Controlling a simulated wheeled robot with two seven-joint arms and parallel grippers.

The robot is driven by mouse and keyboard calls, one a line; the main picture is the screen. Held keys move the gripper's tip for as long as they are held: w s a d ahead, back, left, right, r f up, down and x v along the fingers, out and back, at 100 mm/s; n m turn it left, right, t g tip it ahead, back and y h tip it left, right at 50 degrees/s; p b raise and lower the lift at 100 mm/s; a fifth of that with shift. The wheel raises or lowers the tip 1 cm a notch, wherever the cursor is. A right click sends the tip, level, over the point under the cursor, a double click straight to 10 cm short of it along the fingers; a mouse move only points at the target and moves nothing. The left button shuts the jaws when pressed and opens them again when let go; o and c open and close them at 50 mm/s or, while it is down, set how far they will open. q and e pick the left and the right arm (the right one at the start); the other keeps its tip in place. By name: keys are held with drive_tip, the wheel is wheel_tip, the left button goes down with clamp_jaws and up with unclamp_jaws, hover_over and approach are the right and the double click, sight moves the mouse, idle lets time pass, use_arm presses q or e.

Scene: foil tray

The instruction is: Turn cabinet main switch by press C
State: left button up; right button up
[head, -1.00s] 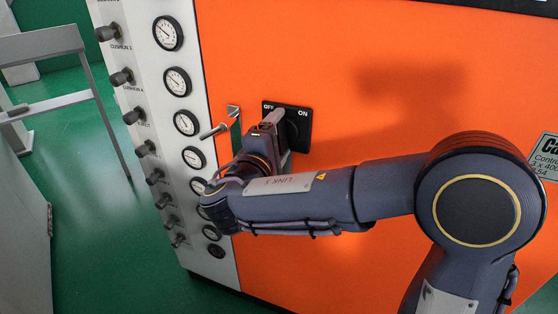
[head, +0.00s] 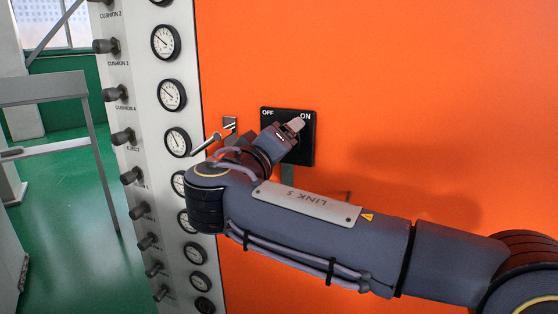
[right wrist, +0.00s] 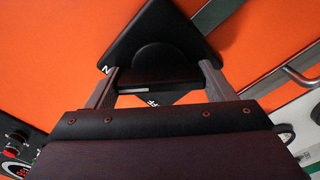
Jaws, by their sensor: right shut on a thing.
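The cabinet main switch (head: 308,148) is a black square plate on the orange cabinet face, marked OFF at its upper left and ON at its upper right. In the head view my right gripper (head: 292,127) covers most of the knob and tilts up toward the ON mark. The right wrist view shows the black plate and round knob (right wrist: 158,62) up close, turned in the picture. There the two fingers of my right gripper (right wrist: 159,84) stand on either side of the knob's handle, shut on it. My left gripper is in neither view.
A metal door handle (head: 207,144) sticks out just left of the switch. A light panel with gauges (head: 172,95) and several black knobs (head: 123,137) runs down the cabinet's left edge. A grey metal frame (head: 45,88) stands on the green floor at left.

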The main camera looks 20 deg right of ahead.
drive_tip(key=shift+m+b, duration=0.45)
drive_tip(key=shift+m, duration=0.05)
drive_tip(key=o, duration=1)
drive_tip(key=shift+a, duration=0.1)
drive_tip(key=p+v, duration=0.1)
drive_tip(key=v, duration=0.6)
drive_tip(key=shift+s+a, duration=0.2)
drive_tip(key=shift+s, duration=0.1)
